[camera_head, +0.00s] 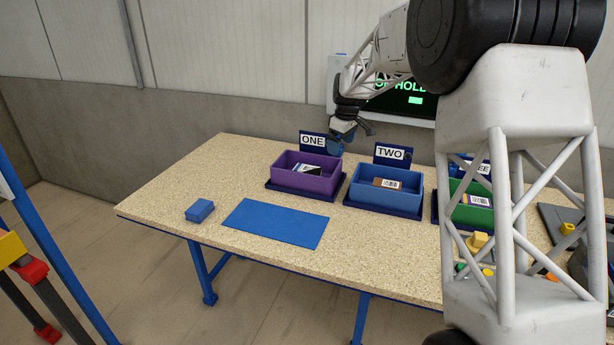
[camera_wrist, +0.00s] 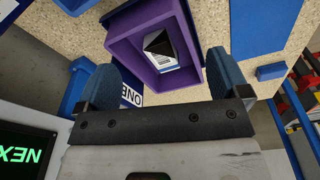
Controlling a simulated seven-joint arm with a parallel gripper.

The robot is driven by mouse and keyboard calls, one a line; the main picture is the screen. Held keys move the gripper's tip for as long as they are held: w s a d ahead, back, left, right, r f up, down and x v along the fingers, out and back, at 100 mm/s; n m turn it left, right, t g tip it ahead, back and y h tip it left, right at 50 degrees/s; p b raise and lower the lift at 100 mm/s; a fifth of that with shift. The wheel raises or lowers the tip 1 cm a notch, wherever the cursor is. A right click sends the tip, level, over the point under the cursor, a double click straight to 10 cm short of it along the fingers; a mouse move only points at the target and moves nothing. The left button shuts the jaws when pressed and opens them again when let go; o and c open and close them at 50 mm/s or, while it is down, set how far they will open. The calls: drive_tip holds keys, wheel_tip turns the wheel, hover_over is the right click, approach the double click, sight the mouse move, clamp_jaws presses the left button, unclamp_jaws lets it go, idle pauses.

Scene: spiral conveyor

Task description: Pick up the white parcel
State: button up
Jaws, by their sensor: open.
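The purple bin (camera_head: 288,179) stands under the sign ONE. Inside lies a white piece (camera_head: 306,168) with dark and blue parts; it also shows in the wrist view (camera_wrist: 168,60) as a white face with printing, a black area and a blue edge. I cannot tell whether it is one parcel or several overlapping. My gripper (camera_head: 346,137) is above and behind the purple bin in the head view. In the wrist view its two blue fingers (camera_wrist: 160,68) are wide apart, with the bin between and beyond them. Nothing is between the fingers.
A blue bin (camera_head: 372,198) under sign TWO (camera_head: 389,153) holds a brown labelled parcel (camera_head: 386,184). A green bin (camera_head: 462,209) is partly hidden by my arm. A blue mat (camera_head: 275,223) and small blue box (camera_head: 200,210) lie on the table. A screen (camera_head: 400,105) hangs behind.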

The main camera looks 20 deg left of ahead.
sight(307, 169)
drive_tip(key=w+a+f+n, duration=0.1)
drive_tip(key=a+f, duration=0.2)
drive_tip(key=a, duration=0.1)
drive_tip(key=w+a+f+n, duration=0.1)
drive_tip(key=w+a+f, duration=0.1)
drive_tip(key=a+f, duration=0.1)
drive_tip(key=w+a+f+n, duration=0.1)
drive_tip(key=w+a+f, duration=0.1)
drive_tip(key=a+f, duration=0.2)
drive_tip(key=shift+w+a+g, duration=0.2)
drive_tip(key=shift+a+g, duration=0.1)
drive_tip(key=shift+a, duration=0.75)
drive_tip(key=shift+f, duration=0.15)
drive_tip(key=shift+a+f, duration=0.1)
drive_tip(key=shift+f, duration=1.15)
drive_tip(key=shift+w+a+f, duration=0.1)
drive_tip(key=shift+a+f, duration=0.1)
drive_tip(key=shift+f, duration=1.1)
drive_tip(key=shift+w+a+f, duration=0.1)
drive_tip(key=shift+a+f, duration=0.05)
drive_tip(key=shift+f, duration=1.1)
drive_tip(key=c, duration=1.1)
drive_tip(key=shift+r, duration=0.15)
